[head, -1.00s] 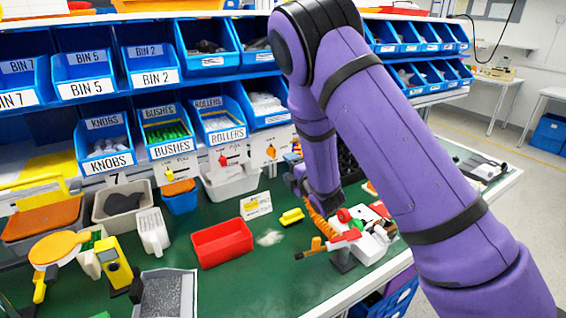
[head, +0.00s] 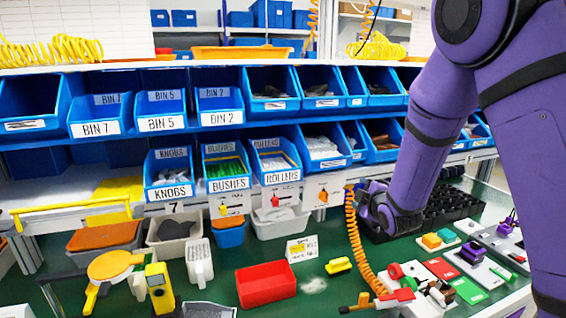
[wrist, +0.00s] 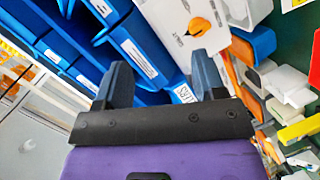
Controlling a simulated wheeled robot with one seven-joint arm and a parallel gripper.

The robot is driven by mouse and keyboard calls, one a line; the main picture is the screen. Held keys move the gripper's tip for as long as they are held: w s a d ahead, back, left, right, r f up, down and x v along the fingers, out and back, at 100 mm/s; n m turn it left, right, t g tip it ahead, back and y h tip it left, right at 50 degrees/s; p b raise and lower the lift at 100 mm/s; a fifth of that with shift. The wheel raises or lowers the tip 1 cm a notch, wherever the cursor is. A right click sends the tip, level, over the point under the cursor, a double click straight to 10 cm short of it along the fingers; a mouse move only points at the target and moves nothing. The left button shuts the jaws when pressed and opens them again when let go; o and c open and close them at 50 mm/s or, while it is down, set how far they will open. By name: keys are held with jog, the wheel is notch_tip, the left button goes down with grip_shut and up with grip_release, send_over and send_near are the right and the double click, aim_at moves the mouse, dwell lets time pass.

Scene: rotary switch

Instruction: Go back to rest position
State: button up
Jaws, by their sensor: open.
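My purple arm comes down from the upper right in the head view. My gripper (head: 366,196) hangs in front of the bin rack's lower edge, to the right of the switch cards. In the wrist view my gripper (wrist: 163,80) shows two separated dark fingers with nothing held between them. A white card with an orange rotary knob (head: 323,194) is the nearest card left of the gripper. A card with a red knob (head: 277,199) and one with a yellow-orange knob (head: 230,206) hang further left. An orange knob (wrist: 200,26) also shows in the wrist view beyond the fingers.
Blue labelled bins (head: 228,175) fill the rack behind. A red tray (head: 265,284), an orange coiled hose (head: 354,235), a black grid tray (head: 450,206) and small colored parts crowd the green bench. Some green bench surface near the red tray is clear.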

jog(key=s+d+r+m+g+h, duration=0.1)
jog(key=s+d+r+m+g, duration=0.2)
jog(key=s+r, duration=0.35)
jog(key=s+d+r+m+g+h, duration=0.1)
jog(key=s+d+r+m+g, duration=0.15)
jog(key=s+r+m, duration=0.4)
jog(key=s+r+m+g, duration=0.2)
jog(key=s, duration=1.1)
jog(key=s+d+r+m+g, duration=0.1)
jog(key=s+r+m+g, duration=0.1)
jog(key=s, duration=1.1)
jog(key=shift+s+d+m, duration=0.15)
jog(key=shift+s+m, duration=0.1)
jog(key=shift+m, duration=0.6)
jog(key=shift+g, duration=0.25)
